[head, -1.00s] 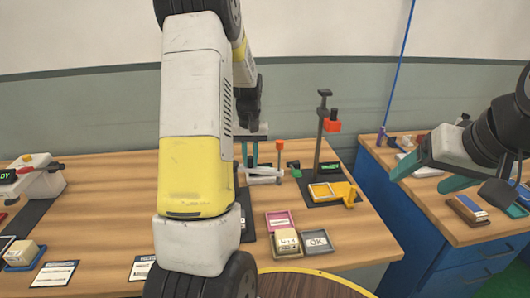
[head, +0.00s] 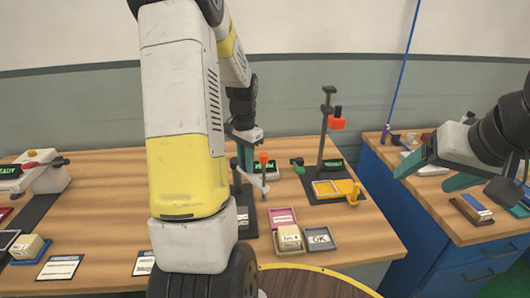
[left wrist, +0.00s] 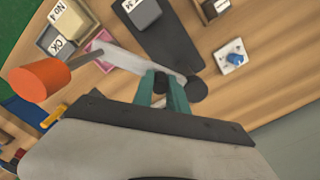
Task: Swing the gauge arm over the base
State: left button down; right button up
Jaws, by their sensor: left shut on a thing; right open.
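The gauge arm is a pale bar (head: 257,180) with an orange knob (head: 264,158) on a thin stem near its free end. In the left wrist view the bar (left wrist: 130,62) runs from a round dark pivot (left wrist: 197,89) out past one side of the dark base (left wrist: 165,38). The base (head: 246,213) is partly hidden by my left arm in the head view. My left gripper (head: 246,172) is shut on the gauge arm near its pivot end. Its teal fingers (left wrist: 162,103) sit around a small black post. My right gripper (head: 424,180) is open and empty at the right.
A pink tray (head: 282,217), a grey OK tray (head: 320,238) and a labelled block (head: 289,238) stand in front of the gauge. A dark stand (head: 327,135) with a red-orange head and a yellow fixture (head: 340,188) is to the right. A blue cabinet (head: 420,240) is further right.

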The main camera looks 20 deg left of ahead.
pick_arm(q)
jog(key=shift+s+a+m, duration=0.35)
jog(key=shift+a+m, duration=0.1)
jog(key=shift+m, duration=0.55)
jog(key=shift+s+a+m, duration=0.35)
jog(key=shift+a+m, duration=0.05)
jog(key=shift+m, duration=0.6)
jog(key=shift+s+a+m, duration=0.35)
jog(key=shift+a+m, duration=0.1)
jog(key=shift+m, duration=0.55)
jog(key=c, duration=1.3)
grip_release()
notch_tip(320, 180, up, 8)
jog(key=shift+f, duration=0.1)
